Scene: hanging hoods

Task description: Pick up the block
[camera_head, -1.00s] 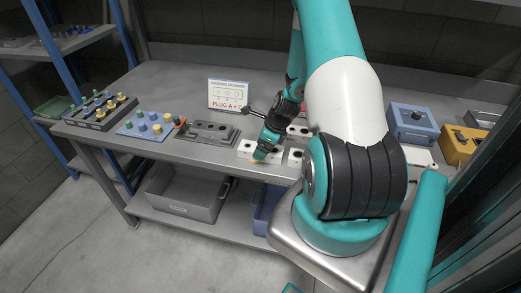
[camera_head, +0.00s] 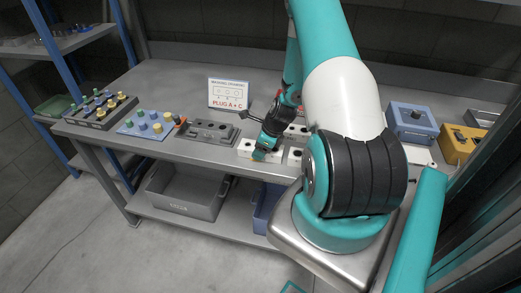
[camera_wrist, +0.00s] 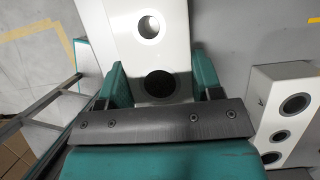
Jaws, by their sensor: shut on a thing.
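A white block (camera_wrist: 148,20) with round dark holes lies between the two teal fingers of my gripper (camera_wrist: 160,74) in the wrist view. My gripper is shut on it, with a finger against each long side. In the head view, my gripper (camera_head: 260,153) points down at the front edge of the bench. The white block (camera_head: 245,144) shows on both sides of it there. The fingertips and the block's underside are hidden, so I cannot tell whether it touches the bench.
A second white block with holes (camera_wrist: 283,110) is close by on the right. On the bench (camera_head: 150,85) stand a grey fixture (camera_head: 211,131), a blue board with pegs (camera_head: 147,126), a sign (camera_head: 229,94) and a blue box (camera_head: 411,122). A grey bin (camera_head: 188,192) sits below.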

